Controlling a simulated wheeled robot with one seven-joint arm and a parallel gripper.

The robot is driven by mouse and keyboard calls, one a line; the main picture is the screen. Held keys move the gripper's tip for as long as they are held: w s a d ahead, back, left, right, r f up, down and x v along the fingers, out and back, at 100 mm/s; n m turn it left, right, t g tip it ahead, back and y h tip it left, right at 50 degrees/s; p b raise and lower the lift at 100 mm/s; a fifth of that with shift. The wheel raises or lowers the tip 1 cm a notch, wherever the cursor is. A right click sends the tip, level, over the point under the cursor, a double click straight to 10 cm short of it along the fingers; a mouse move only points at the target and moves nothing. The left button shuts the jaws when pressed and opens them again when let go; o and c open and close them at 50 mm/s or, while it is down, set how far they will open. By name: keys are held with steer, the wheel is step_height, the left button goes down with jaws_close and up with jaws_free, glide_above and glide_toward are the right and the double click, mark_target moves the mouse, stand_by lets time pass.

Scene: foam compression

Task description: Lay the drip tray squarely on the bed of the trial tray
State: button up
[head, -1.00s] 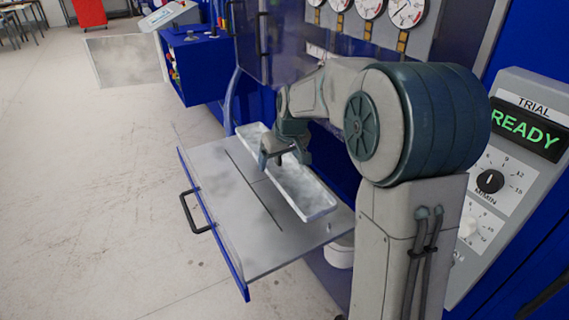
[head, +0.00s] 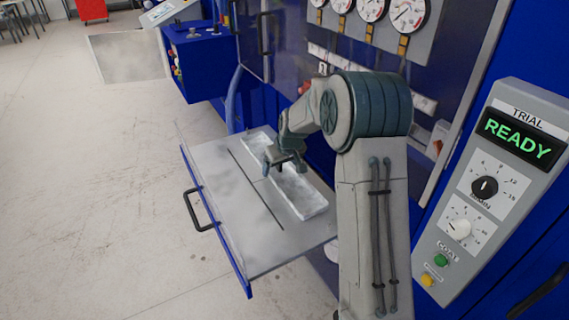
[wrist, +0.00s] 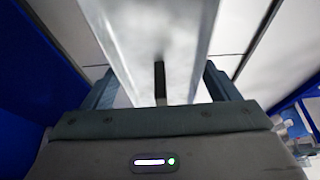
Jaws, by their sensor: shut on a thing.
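The drip tray (head: 302,196) is a long, narrow, shallow metallic trough. It lies along the inner right side of the trial tray, roughly parallel to its slot. The trial tray (head: 222,192) is a pulled-out grey bed with a blue front and a black handle. My gripper (head: 286,168) is over the middle of the drip tray, shut on it. In the wrist view the drip tray (wrist: 185,45) runs away from between the fingers (wrist: 160,92). I cannot tell whether its underside touches the bed.
The trial panel (head: 510,165) at the right reads READY. A blue cabinet with gauges (head: 402,15) stands behind my arm. A blue box (head: 200,62) stands beyond the bed. The bed left of the drip tray is bare, with a thin dark slot (head: 255,187). Open floor lies left.

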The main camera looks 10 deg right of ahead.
steer(key=shift+f, duration=0.15)
steer(key=o, duration=1.1)
steer(key=shift+c, duration=0.2)
steer(key=shift+s+r, duration=0.1)
steer(key=shift+r, duration=0.45)
steer(key=b+v, duration=0.1)
steer(key=v, duration=1)
steer(key=s+m+g+h, duration=0.1)
steer(key=s+m, duration=0.2)
steer(key=s, duration=3)
steer(key=shift+m, duration=0.3)
